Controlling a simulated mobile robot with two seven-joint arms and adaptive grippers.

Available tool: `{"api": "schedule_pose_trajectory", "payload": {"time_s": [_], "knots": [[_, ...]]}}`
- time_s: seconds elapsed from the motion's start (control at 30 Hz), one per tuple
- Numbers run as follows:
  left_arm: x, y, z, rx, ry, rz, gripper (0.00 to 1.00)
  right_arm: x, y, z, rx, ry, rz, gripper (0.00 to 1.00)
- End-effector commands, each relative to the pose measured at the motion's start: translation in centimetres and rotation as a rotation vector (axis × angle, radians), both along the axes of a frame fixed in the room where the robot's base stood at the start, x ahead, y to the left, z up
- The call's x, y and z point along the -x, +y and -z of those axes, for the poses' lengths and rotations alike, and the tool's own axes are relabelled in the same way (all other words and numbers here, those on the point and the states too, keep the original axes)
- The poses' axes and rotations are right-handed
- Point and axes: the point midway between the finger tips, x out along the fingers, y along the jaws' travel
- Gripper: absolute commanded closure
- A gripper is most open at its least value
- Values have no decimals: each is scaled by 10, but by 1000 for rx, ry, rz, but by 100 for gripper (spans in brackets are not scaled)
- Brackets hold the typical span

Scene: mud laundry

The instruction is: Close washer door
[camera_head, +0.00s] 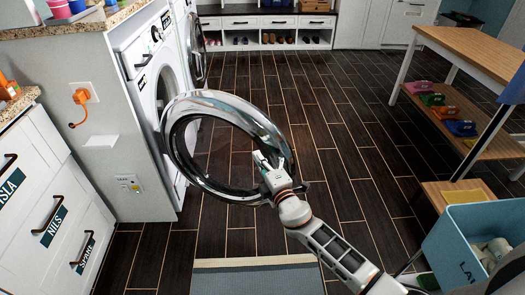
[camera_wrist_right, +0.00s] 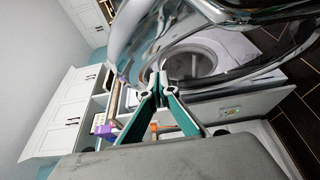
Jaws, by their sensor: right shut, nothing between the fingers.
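The washer door (camera_head: 237,104) is a round chrome ring with a see-through middle, swung wide open from the white washer (camera_head: 146,81) at the left. My right gripper (camera_head: 262,160) is at the door's free right edge, in front of the ring in the head view. Its fingers are shut with nothing between them. In the right wrist view the shut fingertips (camera_wrist_right: 155,80) are close to the chrome door rim (camera_wrist_right: 135,45); I cannot tell whether they touch it. The washer's round opening (camera_wrist_right: 195,60) shows behind the door. My left gripper is not in view.
A second front-loader (camera_head: 195,45) stands behind the washer. White drawers (camera_head: 50,200) are at the left. A wooden table with shelves (camera_head: 470,45) and a blue laundry basket (camera_head: 470,245) are at the right. A grey mat (camera_head: 255,277) lies in front. The dark floor between is mostly clear.

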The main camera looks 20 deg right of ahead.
Motion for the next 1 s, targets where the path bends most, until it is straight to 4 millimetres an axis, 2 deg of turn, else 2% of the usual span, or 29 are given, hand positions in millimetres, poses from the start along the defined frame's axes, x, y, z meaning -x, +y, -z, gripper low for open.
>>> {"api": "schedule_pose_trajectory", "payload": {"time_s": [0.1,0.3,0.73,0.87,1.0], "knots": [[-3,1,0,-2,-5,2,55,-15,-12,2,4,2,1,100],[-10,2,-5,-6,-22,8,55,-28,-23,2,2,1,0,100],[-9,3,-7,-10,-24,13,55,-31,-26,1,1,0,0,100],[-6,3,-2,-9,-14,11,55,-32,-30,2,1,2,-4,100],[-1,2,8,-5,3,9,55,-35,-42,6,2,5,-17,100]]}}
